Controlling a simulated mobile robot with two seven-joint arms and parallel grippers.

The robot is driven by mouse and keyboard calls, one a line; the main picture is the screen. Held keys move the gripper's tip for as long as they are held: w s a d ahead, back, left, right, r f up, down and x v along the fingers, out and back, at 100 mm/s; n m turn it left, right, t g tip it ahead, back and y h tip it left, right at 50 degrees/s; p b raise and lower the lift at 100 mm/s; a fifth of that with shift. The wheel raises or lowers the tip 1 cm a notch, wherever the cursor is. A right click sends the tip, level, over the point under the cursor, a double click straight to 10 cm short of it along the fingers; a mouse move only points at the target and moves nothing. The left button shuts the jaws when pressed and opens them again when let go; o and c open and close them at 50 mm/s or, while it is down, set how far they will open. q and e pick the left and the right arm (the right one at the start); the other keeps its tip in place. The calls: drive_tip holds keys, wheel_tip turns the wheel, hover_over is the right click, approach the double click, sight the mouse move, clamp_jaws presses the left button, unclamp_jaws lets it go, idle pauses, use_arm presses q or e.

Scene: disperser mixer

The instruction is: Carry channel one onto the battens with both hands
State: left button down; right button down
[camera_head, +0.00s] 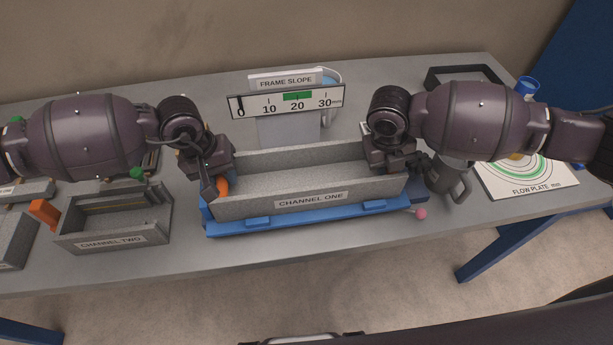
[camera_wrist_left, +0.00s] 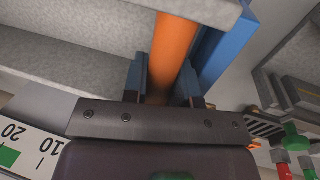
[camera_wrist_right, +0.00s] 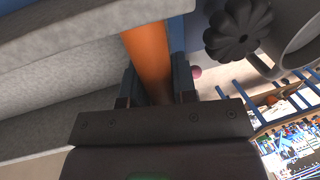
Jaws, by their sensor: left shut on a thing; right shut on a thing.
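Channel one (camera_head: 280,203) is a long grey speckled trough with a "CHANNEL ONE" label. It sits on or just above a blue frame (camera_head: 310,222) in the middle of the table; I cannot tell whether it touches. My left gripper (camera_head: 217,188) is at its left end, shut on an orange handle (camera_wrist_left: 172,50). My right gripper (camera_head: 412,165) is at its right end, shut on another orange handle (camera_wrist_right: 148,55), which the head view hides. The trough also shows in the left wrist view (camera_wrist_left: 60,65) and in the right wrist view (camera_wrist_right: 60,70). I cannot make out separate battens.
Channel two (camera_head: 112,225) stands left of the frame. A "FRAME SLOPE" gauge (camera_head: 287,100) stands behind channel one. A dark grey jug (camera_head: 447,178) is close to my right gripper, with the flow plate sheet (camera_head: 525,180) beyond it. The table's front strip is clear.

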use_arm(q)
drive_tip(key=shift+w+a+r, duration=0.15)
drive_tip(key=shift+a, duration=0.05)
use_arm(e)
drive_tip(key=shift+w+d+r, duration=0.1)
drive_tip(key=shift+w+r, duration=0.05)
drive_tip(key=shift+r, duration=0.05)
